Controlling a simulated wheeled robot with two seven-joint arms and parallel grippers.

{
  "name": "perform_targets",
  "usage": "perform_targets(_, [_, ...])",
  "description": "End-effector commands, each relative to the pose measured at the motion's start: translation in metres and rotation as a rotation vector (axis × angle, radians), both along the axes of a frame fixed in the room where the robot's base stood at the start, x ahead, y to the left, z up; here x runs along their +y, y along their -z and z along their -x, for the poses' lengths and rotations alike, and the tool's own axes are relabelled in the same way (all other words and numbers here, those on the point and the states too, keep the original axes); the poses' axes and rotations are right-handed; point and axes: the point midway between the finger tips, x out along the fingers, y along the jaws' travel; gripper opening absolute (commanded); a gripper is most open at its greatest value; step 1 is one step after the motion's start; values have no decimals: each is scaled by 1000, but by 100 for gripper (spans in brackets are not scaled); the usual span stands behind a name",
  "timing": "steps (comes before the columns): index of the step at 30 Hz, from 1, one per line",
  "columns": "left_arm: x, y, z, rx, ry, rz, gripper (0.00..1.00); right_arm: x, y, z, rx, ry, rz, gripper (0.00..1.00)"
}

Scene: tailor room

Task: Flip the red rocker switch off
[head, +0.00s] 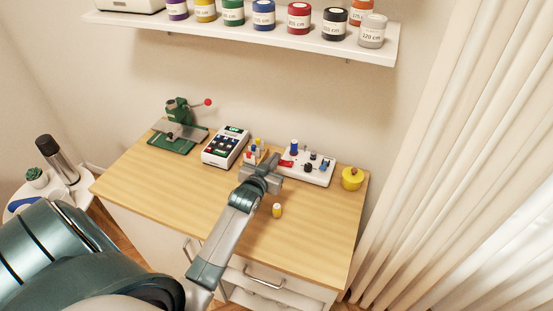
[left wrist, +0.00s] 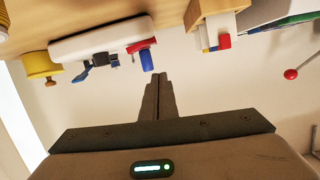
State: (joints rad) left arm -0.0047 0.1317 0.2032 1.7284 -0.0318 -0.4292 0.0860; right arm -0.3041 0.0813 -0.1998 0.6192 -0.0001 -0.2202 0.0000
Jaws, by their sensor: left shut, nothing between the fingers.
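A white switch panel (head: 318,179) lies at the back right of the wooden table. The red rocker switch (head: 286,163) is at its left end, beside a blue-topped post (head: 294,147). The wrist view is upside down; there the panel (left wrist: 95,40) is at upper left, and the red switch (left wrist: 138,46) shows edge-on by the blue post (left wrist: 147,61). Which way the rocker is tipped I cannot tell. My left gripper (head: 270,158) is just left of the switch in the head view, apart from it. Its fingers (left wrist: 158,78) are shut and empty. My right gripper is out of view.
A rack of small coloured pieces (head: 251,158) stands close by my left gripper. A keypad device (head: 224,146) and a green machine (head: 178,130) are farther left. A yellow pot (head: 352,178) is right of the panel. A small yellow bottle (head: 277,210) stands in front. The table's front left is clear.

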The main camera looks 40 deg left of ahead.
Motion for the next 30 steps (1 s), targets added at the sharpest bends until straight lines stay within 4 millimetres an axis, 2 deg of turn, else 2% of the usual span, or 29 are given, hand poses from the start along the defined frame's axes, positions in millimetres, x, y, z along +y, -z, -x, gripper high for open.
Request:
perform_targets(9, [-9, -10, 49, -1, 0, 1, 0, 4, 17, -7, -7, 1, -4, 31])
perform_targets(15, [-13, -16, 68, -1, 0, 2, 0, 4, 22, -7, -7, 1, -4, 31])
perform_targets(21, [-15, -19, 75, -1, 0, 1, 0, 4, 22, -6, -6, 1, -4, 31])
perform_targets(30, [-15, -19, 75, -1, 0, 1, 0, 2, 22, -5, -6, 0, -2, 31])
